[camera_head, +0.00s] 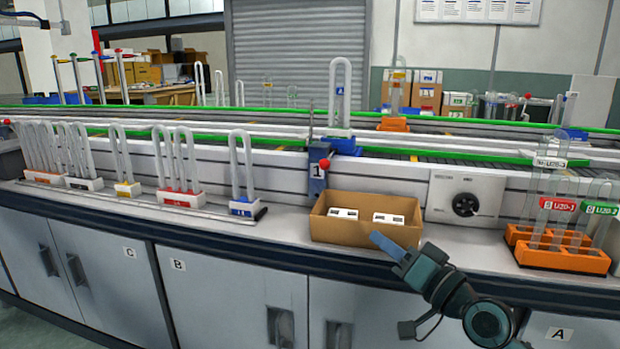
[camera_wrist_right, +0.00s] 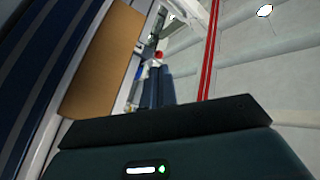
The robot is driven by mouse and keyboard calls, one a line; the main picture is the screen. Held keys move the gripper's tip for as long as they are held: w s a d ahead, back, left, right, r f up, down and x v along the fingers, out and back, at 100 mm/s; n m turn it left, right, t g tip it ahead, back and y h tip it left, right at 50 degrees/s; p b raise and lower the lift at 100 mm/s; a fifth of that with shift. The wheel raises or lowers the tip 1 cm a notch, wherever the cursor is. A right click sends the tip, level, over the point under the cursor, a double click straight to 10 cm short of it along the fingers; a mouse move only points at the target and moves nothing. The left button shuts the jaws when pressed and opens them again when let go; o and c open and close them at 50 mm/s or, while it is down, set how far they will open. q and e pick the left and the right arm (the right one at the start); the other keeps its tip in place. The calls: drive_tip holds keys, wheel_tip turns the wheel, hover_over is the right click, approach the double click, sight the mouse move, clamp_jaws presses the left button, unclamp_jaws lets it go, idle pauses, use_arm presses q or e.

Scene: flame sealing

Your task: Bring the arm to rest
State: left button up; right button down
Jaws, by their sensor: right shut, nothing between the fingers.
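My right gripper (camera_head: 386,245) is in front of the bench, its blue fingers shut and empty, pointing up and left. My right arm comes in from the lower right of the head view. My left gripper is not in view.
White items (camera_head: 389,218) sit inside the box. An orange rack (camera_head: 562,258) with glass tubes stands at the right. Several U-shaped tubes in small holders line the bench at the left. A dial panel (camera_head: 466,204) and the conveyor (camera_head: 250,146) are behind. The bench edge is close.

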drive_tip(key=s+a+f+n+h+b, duration=0.1)
drive_tip(key=s+f+h+b, duration=0.1)
drive_tip(key=s+f, duration=0.6)
drive_tip(key=s+a+f+n+t+b, duration=0.1)
drive_tip(key=s+f+n+b, duration=0.15)
drive_tip(key=s, duration=0.45)
drive_tip(key=s+a+f+n+t+b, duration=0.1)
drive_tip(key=s+a+f+n, duration=0.2)
drive_tip(key=s, duration=0.5)
use_arm(q)
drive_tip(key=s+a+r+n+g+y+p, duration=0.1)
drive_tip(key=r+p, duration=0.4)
drive_tip(key=p, duration=1.4)
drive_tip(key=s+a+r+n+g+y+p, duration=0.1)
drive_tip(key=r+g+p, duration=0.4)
drive_tip(key=p, duration=1.4)
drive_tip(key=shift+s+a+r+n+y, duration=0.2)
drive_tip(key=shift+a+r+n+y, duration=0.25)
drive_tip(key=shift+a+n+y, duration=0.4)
use_arm(e)
drive_tip(key=s+d+r+m+g+h, duration=0.3)
drive_tip(key=d+r+g+h, duration=0.3)
drive_tip(key=r, duration=0.4)
drive_tip(key=shift+d+g+h, duration=0.25)
drive_tip(key=shift+g+h, duration=0.05)
drive_tip(key=shift+g, duration=0.4)
